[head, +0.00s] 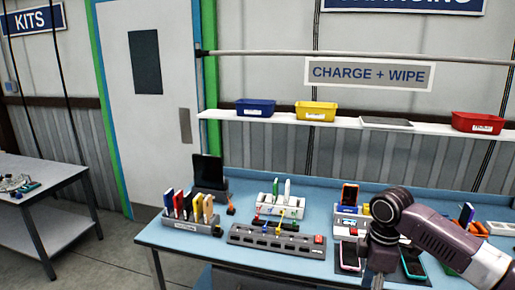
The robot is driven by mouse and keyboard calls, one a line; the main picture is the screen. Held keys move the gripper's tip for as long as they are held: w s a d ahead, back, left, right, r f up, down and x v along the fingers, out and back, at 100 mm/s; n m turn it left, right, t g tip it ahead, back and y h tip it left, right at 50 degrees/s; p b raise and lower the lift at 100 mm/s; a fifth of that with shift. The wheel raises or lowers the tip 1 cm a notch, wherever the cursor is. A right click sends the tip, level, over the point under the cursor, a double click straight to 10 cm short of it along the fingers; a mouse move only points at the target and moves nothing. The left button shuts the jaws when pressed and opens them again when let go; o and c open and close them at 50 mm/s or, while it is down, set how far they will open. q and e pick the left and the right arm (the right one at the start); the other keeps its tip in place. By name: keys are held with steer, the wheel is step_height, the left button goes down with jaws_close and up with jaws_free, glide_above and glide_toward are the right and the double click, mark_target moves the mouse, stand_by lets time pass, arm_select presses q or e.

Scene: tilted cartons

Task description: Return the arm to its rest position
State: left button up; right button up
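My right arm (440,238) comes in from the right and reaches over the right half of the blue table (155,236). It bends downward at the wrist. My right gripper (378,278) points down at the bottom edge of the picture, and its fingers are cut off or too small to make out. I cannot tell whether it is open or shut, or whether it holds anything. Phones lie close on both sides of it: one with a pink edge (350,256) on the left and one with a teal edge (413,262) on the right. My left arm and gripper are not in view.
A rack of coloured upright items (178,226), a dark tablet (208,170), a grey power strip (276,241) and an orange phone on a stand (349,195) are on the table. A shelf (222,114) with bins runs behind. A grey side table (35,185) stands left.

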steer(key=w+a+f+m+t+y+b, duration=0.1)
steer(key=w+f+m, duration=0.1)
steer(key=f, duration=0.6)
steer(key=w+a+f+m+b, duration=0.1)
steer(key=w+a+f, duration=0.1)
steer(key=f, duration=0.5)
steer(key=s+f+m+t+b, duration=0.1)
steer(key=s+f+m+b, duration=0.2)
steer(key=f, duration=1.1)
steer(key=s+f+m+t+b, duration=0.15)
steer(key=s+f, duration=0.25)
steer(key=f, duration=0.9)
steer(key=s+f+m+g+h+b, duration=0.1)
steer(key=s+f+m, duration=0.1)
steer(key=s+f, duration=1.15)
steer(key=s+f+m+g+b, duration=0.1)
steer(key=s+f+m+b, duration=0.1)
steer(key=s+f, duration=1.15)
arm_select(q)
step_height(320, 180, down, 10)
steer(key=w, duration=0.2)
steer(key=shift+b, duration=0.45)
arm_select(e)
steer(key=s+a+m, duration=0.1)
steer(key=s, duration=1.7)
steer(key=shift+s+a+r, duration=0.15)
steer(key=shift+s+r, duration=0.05)
steer(key=shift+s, duration=0.1)
